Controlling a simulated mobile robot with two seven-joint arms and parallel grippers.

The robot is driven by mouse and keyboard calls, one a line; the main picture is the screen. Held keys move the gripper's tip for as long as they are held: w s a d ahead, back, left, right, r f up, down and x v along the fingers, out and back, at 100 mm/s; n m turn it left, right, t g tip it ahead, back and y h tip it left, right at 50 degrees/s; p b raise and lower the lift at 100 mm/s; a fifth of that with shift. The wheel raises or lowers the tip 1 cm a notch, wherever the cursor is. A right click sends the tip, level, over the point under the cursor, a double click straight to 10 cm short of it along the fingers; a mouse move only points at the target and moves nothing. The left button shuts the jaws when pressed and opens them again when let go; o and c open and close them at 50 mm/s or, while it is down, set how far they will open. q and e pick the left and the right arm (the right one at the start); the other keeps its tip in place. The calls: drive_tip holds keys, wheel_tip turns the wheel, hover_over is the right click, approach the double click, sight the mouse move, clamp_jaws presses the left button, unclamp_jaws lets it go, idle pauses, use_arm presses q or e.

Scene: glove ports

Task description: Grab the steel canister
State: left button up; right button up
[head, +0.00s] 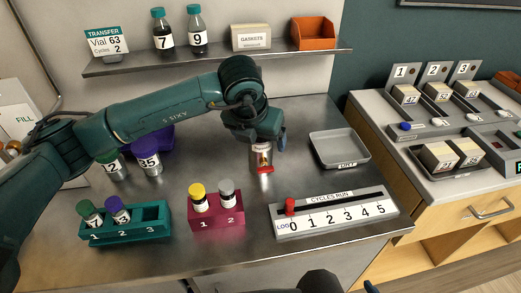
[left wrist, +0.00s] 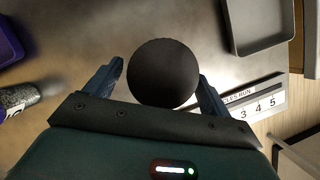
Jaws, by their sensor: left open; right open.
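The steel canister (head: 262,162) stands upright on the metal bench, with a red and dark label on its front. Its top is hidden by my left gripper (head: 258,140) in the head view. In the left wrist view its round black top (left wrist: 163,73) lies between the two fingers of my left gripper (left wrist: 160,88). The fingers are open, one on each side, and a gap shows at the left finger; the right finger is very close to the rim. Part of my right gripper (head: 340,284) shows dark at the bottom edge of the head view, mostly cut off.
A grey tray (head: 340,149) lies right of the canister. A cycles-run counter board (head: 335,212) is in front. A maroon rack (head: 217,216) and a teal rack (head: 125,227) hold vials. A shelf (head: 217,61) runs behind.

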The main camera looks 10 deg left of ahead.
use_arm(q)
drive_tip(key=shift+x, duration=1.3)
drive_tip(key=shift+c, duration=0.5)
drive_tip(key=shift+w+r, duration=0.1)
drive_tip(key=shift+r, duration=0.05)
drive_tip(key=c, duration=1.3)
